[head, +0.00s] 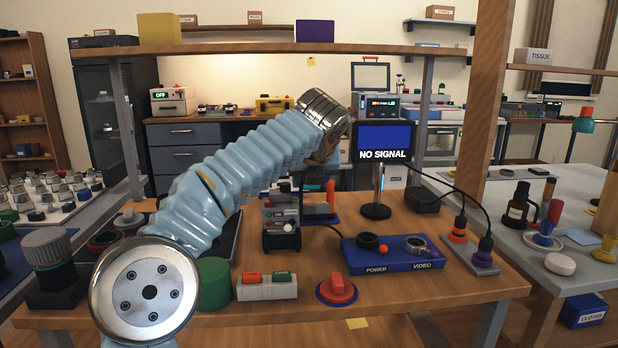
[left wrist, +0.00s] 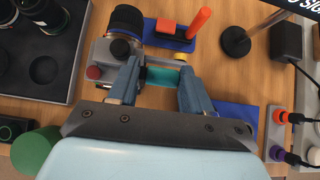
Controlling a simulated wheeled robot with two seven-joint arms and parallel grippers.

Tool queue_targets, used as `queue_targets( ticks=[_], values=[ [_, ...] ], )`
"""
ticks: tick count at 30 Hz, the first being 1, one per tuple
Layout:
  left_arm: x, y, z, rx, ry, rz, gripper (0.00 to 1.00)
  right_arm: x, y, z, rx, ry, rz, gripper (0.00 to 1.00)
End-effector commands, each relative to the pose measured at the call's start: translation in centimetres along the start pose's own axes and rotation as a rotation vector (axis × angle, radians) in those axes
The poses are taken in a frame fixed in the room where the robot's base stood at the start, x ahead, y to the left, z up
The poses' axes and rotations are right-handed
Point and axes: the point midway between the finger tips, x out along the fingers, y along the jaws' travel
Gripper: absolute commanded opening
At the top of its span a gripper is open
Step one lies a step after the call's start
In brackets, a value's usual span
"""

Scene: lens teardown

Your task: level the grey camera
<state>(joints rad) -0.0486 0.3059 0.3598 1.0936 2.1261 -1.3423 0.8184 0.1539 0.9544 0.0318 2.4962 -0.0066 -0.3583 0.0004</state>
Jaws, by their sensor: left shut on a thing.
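The grey camera (left wrist: 150,60) shows in the left wrist view, with a black lens (left wrist: 126,20) toward the upper left and a red knob on its left side. In the head view my forearm hides the fingers. I cannot tell exactly how far the camera is tilted. My right gripper is not in view.
A blue POWER/VIDEO box (head: 365,262) stands right of the camera, near a monitor (head: 384,136) reading NO SIGNAL. A red rod (head: 331,194) stands behind it. A green cylinder (head: 213,283), a two-button box (head: 266,290) and a red knob (head: 337,289) stand in front.

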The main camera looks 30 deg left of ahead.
Motion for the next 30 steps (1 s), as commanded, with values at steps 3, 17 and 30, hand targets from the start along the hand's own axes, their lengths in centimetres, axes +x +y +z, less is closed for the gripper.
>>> queue_targets(
  ticks=[3,17,30],
  values=[
    [-0.2,-0.4,0.3,0.001,-0.015,-0.015,0.56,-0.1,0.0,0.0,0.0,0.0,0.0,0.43],
    [-0.6,-0.2,0.2,0.0,-0.009,-0.009,0.66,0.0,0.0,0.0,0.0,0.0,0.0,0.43],
    [-10.2,-0.4,0.1,0.001,-0.012,-0.014,0.66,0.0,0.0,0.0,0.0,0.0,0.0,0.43]
  ],
)
